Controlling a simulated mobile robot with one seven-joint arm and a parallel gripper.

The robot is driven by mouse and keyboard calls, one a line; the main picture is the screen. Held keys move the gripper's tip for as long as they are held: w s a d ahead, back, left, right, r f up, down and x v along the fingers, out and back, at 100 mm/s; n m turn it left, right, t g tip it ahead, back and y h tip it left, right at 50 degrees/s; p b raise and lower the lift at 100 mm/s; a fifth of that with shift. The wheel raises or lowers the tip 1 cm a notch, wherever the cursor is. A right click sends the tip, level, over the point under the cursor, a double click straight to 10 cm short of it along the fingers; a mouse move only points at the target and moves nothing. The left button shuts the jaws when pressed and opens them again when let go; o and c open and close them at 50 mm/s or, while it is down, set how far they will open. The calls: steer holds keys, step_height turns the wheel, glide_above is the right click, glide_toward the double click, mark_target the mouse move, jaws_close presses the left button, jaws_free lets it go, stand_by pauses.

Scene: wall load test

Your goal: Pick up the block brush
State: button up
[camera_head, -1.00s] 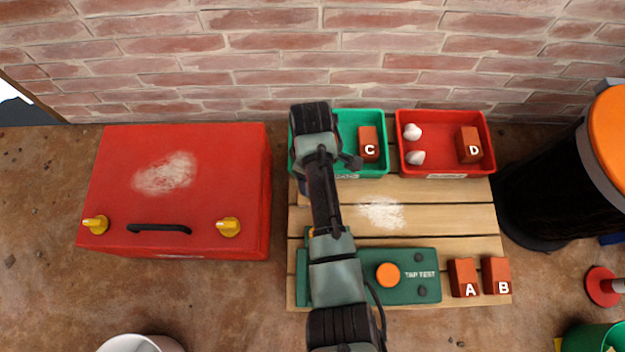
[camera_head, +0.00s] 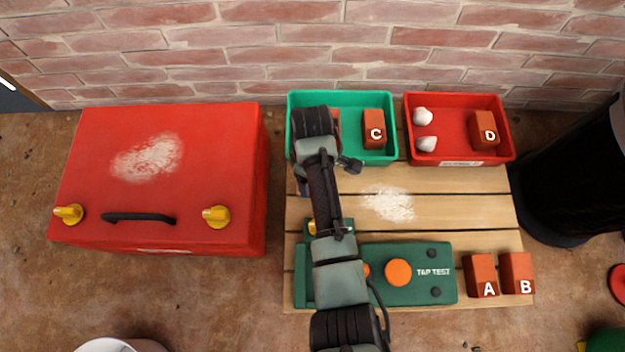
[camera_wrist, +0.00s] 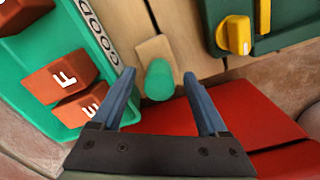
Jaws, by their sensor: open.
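The block brush shows in the wrist view as a pale wooden block with a round green handle (camera_wrist: 159,80). It lies on the wooden boards beside the green tray (camera_wrist: 100,45). My gripper (camera_wrist: 159,74) is open, its two blue fingers either side of the green handle in the picture, with nothing held. I cannot tell how far above the handle the fingertips are. In the head view my arm covers the brush and the gripper.
The green tray holds brick blocks, with E and F nearest in the wrist view. A red tray (camera_head: 458,162) stands beside it. A green tap-test device (camera_head: 415,292) and blocks A (camera_head: 480,272) and B (camera_head: 516,270) are in front. A red case (camera_head: 200,140) stands left.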

jaws_close()
stand_by(0.3)
stand_by(1.1)
